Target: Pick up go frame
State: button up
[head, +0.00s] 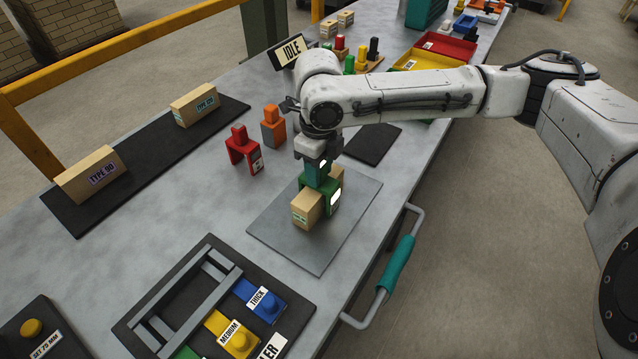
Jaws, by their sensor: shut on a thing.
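The green frame (333,208), which I take to be the go frame, stands around a tan brick (305,207) on the grey plate in the middle of the bench. Its white label is washed out and cannot be read. My gripper (321,178) points down from above and is shut on the top of the green frame. The fingers hide the frame's handle. Whether the frame rests on the plate or hangs just above it I cannot tell.
A red frame (243,150) and an orange-and-grey block (273,127) stand left of my gripper. Two labelled bricks lie on the dark strip (150,160). A dark rack (222,300) with coloured blocks is in front. Trays (443,45) stand behind my arm.

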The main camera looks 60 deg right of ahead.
grip_shut()
jog(key=shift+r, duration=0.15)
